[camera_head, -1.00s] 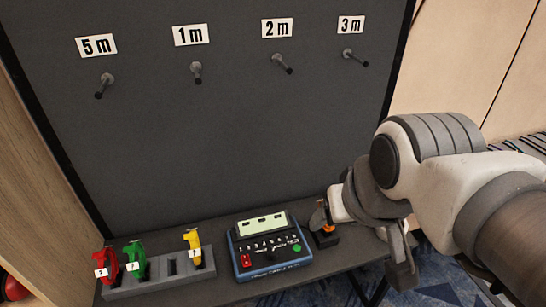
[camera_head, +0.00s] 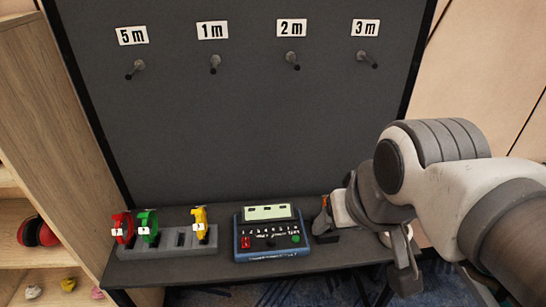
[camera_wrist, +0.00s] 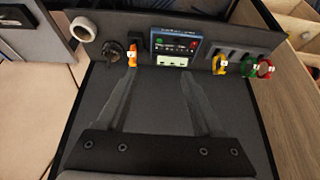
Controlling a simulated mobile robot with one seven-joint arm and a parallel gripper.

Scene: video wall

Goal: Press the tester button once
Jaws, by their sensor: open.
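The tester (camera_head: 270,255) is a blue box with a dark face, a pale display, a red button (camera_head: 246,243) and a green button (camera_head: 295,239). It sits on the dark shelf below the board. It also shows upside down at the top of the wrist view (camera_wrist: 175,31), with its green button (camera_wrist: 159,41) and red button (camera_wrist: 194,45). My gripper (camera_wrist: 159,74) is open and empty in the wrist view. Its fingers point towards the tester's display side and appear apart from it. In the head view my arm hides most of the gripper, right of the tester.
A grey rack (camera_head: 170,250) holds red (camera_head: 122,229), green (camera_head: 147,226) and yellow (camera_head: 200,223) tagged items left of the tester. An orange item (camera_wrist: 132,58) stands beside it. The board (camera_head: 240,130) carries several pegs under length labels. A white ring (camera_wrist: 82,29) shows in the wrist view.

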